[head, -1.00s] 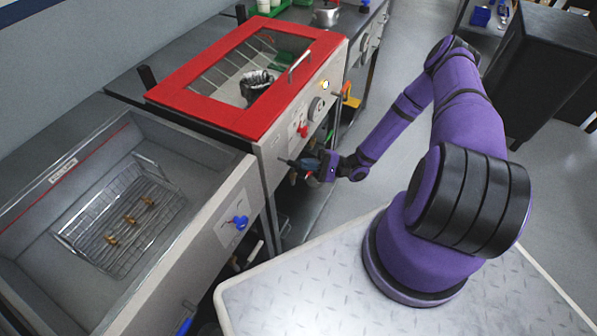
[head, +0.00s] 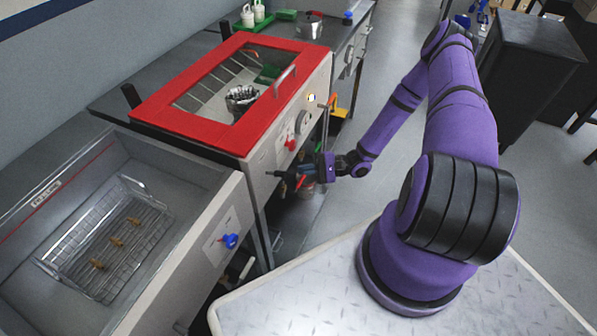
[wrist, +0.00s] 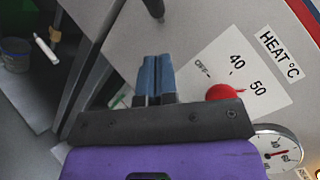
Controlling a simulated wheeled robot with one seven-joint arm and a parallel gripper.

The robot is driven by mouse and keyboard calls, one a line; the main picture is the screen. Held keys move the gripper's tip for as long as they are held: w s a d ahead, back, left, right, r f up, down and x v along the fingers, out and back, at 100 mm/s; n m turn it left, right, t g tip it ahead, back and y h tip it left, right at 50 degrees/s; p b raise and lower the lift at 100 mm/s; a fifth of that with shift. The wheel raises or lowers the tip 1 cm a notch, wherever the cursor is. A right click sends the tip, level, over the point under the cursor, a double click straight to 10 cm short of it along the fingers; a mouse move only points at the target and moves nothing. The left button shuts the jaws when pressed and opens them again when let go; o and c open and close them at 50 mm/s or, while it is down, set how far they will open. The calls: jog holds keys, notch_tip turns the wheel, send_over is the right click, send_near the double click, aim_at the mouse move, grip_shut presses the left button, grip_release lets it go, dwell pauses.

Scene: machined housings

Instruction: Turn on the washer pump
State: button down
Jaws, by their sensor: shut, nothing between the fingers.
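The washer (head: 262,128) has a red-framed glass lid, shut, and a pale front panel. The panel carries a red heat knob (head: 290,144), a round gauge (head: 303,122) and a small lit round fitting (head: 311,98). In the wrist view the red knob (wrist: 224,93) sits by OFF, 40 and 50 marks under a "HEAT °C" label, with the gauge (wrist: 278,152) at lower right. My gripper (head: 284,174) is shut and empty, low in front of the panel. Its blue fingers (wrist: 156,62) appear left of the knob, apart from it. I cannot identify a pump control.
An open basin (head: 185,285) with a wire basket (head: 80,262) stands at left; its front has a blue knob (head: 231,241). A dark rod (wrist: 155,8) juts out near the fingers in the wrist view. A black cabinet (head: 530,70) stands at right. Open floor lies beyond the arm.

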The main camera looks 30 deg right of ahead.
jog(key=v, duration=0.9)
jog(key=shift+s+r, duration=0.1)
jog(key=shift+s, duration=0.05)
jog(key=a+r+n+g+h, duration=0.2)
jog(key=r+n+g+h, duration=0.3)
jog(key=r, duration=1.1)
jog(key=a+r+n+g+h, duration=0.2)
jog(key=r+n+g+h, duration=0.3)
jog(key=r, duration=1.1)
jog(key=s+a+r+t+h, duration=0.2)
jog(key=s+r+t, duration=0.1)
jog(key=s+r, duration=0.3)
jog(key=s+a+r+n+t+h, duration=0.1)
jog(key=s+a+r+t+h, duration=0.1)
jog(key=s+r, duration=0.4)
jog(key=s+a+r+t+h, duration=0.2)
jog(key=s+r+t+h, duration=0.2)
jog(key=r, duration=0.5)
jog(key=shift+s+a+t, duration=0.3)
jog(key=shift+s+t, duration=0.1)
jog(key=shift+s, duration=0.55)
